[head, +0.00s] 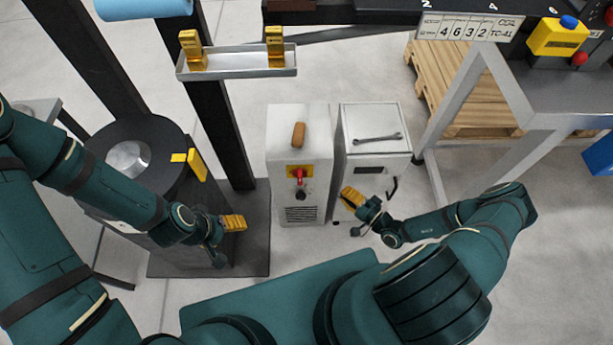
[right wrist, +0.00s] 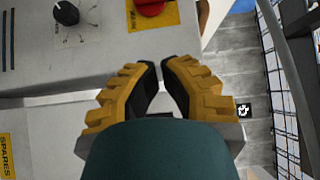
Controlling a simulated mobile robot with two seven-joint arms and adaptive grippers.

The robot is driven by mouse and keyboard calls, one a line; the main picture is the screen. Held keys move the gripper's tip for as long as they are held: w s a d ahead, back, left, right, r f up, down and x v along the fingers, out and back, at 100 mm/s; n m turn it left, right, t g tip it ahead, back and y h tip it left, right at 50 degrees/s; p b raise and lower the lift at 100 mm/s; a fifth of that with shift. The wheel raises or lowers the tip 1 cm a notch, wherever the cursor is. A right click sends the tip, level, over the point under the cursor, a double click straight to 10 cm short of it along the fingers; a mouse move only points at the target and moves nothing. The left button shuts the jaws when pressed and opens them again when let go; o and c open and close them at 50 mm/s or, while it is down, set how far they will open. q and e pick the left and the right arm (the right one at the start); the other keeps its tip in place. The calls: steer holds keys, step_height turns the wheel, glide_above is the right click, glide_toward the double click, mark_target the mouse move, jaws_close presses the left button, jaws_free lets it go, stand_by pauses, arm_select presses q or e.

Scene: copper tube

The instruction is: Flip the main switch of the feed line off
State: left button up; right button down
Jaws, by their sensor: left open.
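The feed line's grey cabinet (head: 283,150) stands in the middle of the head view. On its front is a red main switch (head: 298,174) on a yellow plate, with a dark knob (head: 300,195) below. My right gripper (head: 350,197) is right of this cabinet, apart from the switch. In the right wrist view its fingertips (right wrist: 160,65) nearly meet, with nothing seen between them. A red part (right wrist: 150,6) and a black knob (right wrist: 66,13) show at that view's top edge, beyond the fingers. My left gripper (head: 236,222) is open and empty, left of the cabinet.
A dark drum (head: 135,150) is at left, and a metal shelf (head: 235,63) with yellow pieces at top. Wooden pallets (head: 480,95) lie under the bench at right.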

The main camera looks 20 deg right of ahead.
mark_target(306, 173)
stand_by(0.3)
steer(key=b+x, duration=0.1)
steer(key=x, duration=0.8)
steer(key=shift+w+a+f+b, duration=0.15)
steer(key=shift+w+b, duration=0.05)
steer(key=shift+b, duration=0.2)
steer(key=a, duration=0.1)
steer(key=w+a, duration=0.1)
steer(key=a, duration=0.1)
steer(key=shift+w, duration=0.15)
steer(key=shift+w+a+b, duration=0.1)
steer(key=shift+a+b, duration=0.2)
steer(key=shift+a, duration=0.2)
